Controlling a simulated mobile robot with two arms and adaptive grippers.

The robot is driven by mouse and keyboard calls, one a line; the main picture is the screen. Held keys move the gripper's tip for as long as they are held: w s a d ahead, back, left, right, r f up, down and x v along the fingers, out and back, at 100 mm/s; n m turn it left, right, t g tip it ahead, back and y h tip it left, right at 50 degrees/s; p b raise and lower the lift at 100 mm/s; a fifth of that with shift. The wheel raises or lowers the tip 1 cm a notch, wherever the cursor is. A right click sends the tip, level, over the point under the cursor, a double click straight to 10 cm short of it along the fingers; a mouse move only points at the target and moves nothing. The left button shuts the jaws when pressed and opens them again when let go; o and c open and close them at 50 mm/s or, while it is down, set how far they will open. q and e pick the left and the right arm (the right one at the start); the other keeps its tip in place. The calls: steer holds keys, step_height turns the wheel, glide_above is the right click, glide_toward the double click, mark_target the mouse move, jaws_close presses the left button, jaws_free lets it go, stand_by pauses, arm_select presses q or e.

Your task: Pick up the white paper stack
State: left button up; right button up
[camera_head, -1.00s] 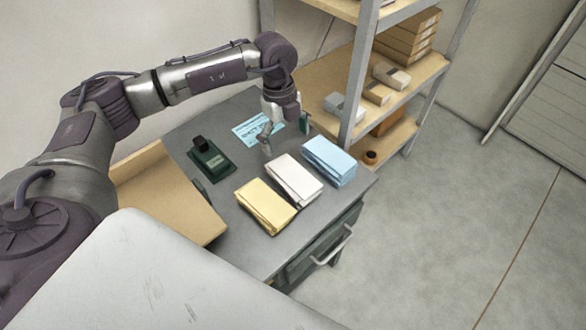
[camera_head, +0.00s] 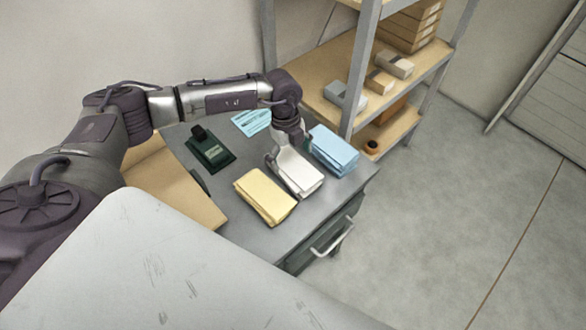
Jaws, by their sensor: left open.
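The white paper stack (camera_head: 300,176) lies on the grey desk between a yellow stack (camera_head: 265,196) and a blue stack (camera_head: 333,150). My left gripper (camera_head: 290,158) is open and low over the far end of the white stack. One finger shows at the stack's left side. The other finger is largely hidden, so I cannot tell whether either touches the paper. My right gripper is not in view.
A dark green device (camera_head: 211,153) and a light blue printed sheet (camera_head: 251,122) are on the desk (camera_head: 235,235). An open cardboard box (camera_head: 170,190) is at the left. A shelf rack (camera_head: 362,75) with boxes stands behind the desk.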

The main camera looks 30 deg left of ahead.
mark_target(293, 166)
arm_select(q)
steer(key=f, duration=0.2)
steer(key=f+p, duration=0.1)
steer(key=shift+s+d+f, duration=0.15)
steer(key=shift+d+f, duration=0.15)
steer(key=shift+f, duration=0.3)
steer(key=c, duration=0.7)
steer(key=shift+r, duration=0.1)
steer(key=c, duration=0.9)
